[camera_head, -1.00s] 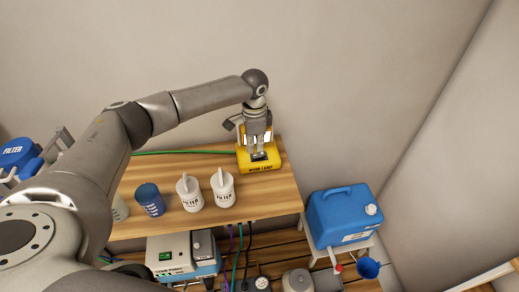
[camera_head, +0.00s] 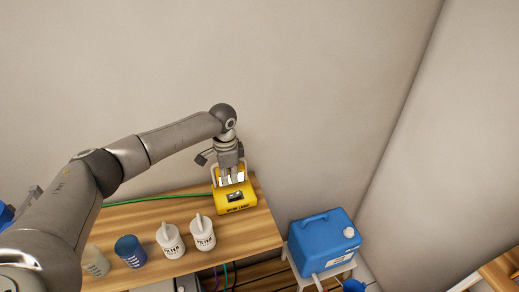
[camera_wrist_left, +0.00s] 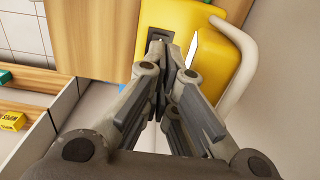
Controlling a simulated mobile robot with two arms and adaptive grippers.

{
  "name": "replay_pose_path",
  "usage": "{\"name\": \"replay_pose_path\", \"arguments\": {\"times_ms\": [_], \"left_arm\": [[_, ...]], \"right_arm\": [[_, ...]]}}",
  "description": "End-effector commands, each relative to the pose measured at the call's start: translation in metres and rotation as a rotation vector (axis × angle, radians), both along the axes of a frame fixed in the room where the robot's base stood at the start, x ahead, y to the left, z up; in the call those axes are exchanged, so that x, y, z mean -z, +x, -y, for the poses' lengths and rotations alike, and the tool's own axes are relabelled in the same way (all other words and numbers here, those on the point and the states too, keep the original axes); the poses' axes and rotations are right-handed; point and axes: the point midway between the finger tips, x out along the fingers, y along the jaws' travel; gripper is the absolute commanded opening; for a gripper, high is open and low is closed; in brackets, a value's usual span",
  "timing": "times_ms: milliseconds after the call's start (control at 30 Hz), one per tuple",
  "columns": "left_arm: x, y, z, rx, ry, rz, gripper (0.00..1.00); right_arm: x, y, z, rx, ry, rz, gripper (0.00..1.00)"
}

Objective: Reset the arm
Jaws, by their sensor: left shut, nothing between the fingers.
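My left arm reaches in from the left over the wooden shelf. Its gripper (camera_head: 231,180) hangs fingers down over a yellow box (camera_head: 237,210) with a dark slot or switch in its top and a pale handle behind it. In the left wrist view the gripper (camera_wrist_left: 172,55) has its fingers together with nothing between them. The yellow box (camera_wrist_left: 218,58) lies just beyond the fingertips, and I cannot tell whether they touch it. My right gripper is not in view.
A blue jug (camera_head: 324,243) stands to the right. The wall above is clear.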

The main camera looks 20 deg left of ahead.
Motion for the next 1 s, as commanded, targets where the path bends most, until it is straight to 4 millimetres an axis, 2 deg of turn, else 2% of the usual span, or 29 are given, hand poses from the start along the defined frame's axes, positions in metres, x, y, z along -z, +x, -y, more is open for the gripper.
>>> {"name": "replay_pose_path", "arguments": {"times_ms": [167, 267, 433, 600, 800, 1000], "left_arm": [[0.003, -0.002, 0.005, 0.007, -0.003, -0.002, 0.0], [0.016, -0.012, 0.021, 0.032, -0.012, -0.009, 0.0], [0.05, -0.049, 0.075, 0.102, -0.051, -0.013, 0.0], [0.075, -0.091, 0.129, 0.14, -0.111, 0.006, 0.0], [0.087, -0.137, 0.177, 0.123, -0.192, 0.047, 0.0], [0.085, -0.177, 0.204, 0.038, -0.267, 0.1, 0.0]], "right_arm": [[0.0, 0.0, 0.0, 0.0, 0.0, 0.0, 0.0], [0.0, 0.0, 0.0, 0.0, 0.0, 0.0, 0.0], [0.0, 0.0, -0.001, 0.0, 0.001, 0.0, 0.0], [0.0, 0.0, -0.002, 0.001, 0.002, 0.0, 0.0], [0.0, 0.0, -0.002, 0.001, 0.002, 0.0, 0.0], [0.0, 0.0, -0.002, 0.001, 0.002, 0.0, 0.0]]}}
